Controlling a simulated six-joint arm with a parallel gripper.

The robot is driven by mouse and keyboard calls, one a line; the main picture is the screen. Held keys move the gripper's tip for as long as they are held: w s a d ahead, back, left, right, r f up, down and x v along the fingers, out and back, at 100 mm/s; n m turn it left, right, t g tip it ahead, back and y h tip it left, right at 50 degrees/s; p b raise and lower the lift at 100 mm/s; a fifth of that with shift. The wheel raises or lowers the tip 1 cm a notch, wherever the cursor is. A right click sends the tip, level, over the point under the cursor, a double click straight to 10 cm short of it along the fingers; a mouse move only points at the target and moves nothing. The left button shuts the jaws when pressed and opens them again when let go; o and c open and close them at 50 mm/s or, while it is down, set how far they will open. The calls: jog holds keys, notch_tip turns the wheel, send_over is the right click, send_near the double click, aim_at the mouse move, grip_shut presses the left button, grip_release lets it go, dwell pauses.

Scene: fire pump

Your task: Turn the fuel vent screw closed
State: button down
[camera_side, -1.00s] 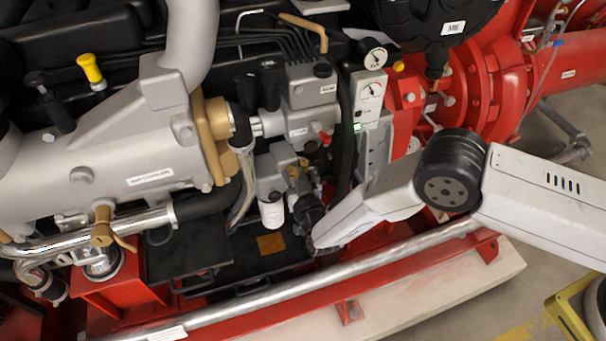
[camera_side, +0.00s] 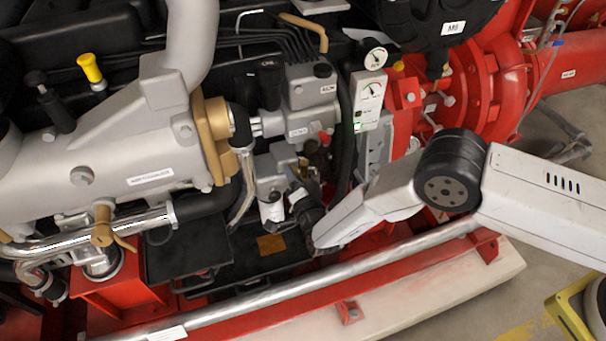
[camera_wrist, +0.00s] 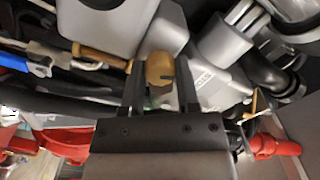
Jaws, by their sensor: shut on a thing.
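The fuel vent screw, a brass-coloured rounded knob with a dark slot (camera_wrist: 160,68), sits between my fingertips in the wrist view. My gripper (camera_wrist: 160,75) is shut on it, one dark finger on each side. In the side view my gripper (camera_side: 298,192) reaches in low on the engine, beside a white-and-grey filter canister (camera_side: 271,209). The screw itself is hard to make out there, as the gripper and engine parts cover it.
Grey engine housings (camera_side: 312,125) stand just above my gripper, with pressure gauges (camera_side: 371,90) to the upper right. A chrome rail (camera_side: 300,286) runs below my arm. In the wrist view a brass rod (camera_wrist: 100,56) and a red fitting (camera_wrist: 272,147) lie nearby.

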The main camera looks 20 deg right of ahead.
jog(key=shift+m, duration=1.9)
jog(key=shift+c, duration=1.7)
grip_release()
jog(key=shift+s, duration=0.15)
jog(key=s, duration=0.7)
jog(key=shift+s, duration=0.25)
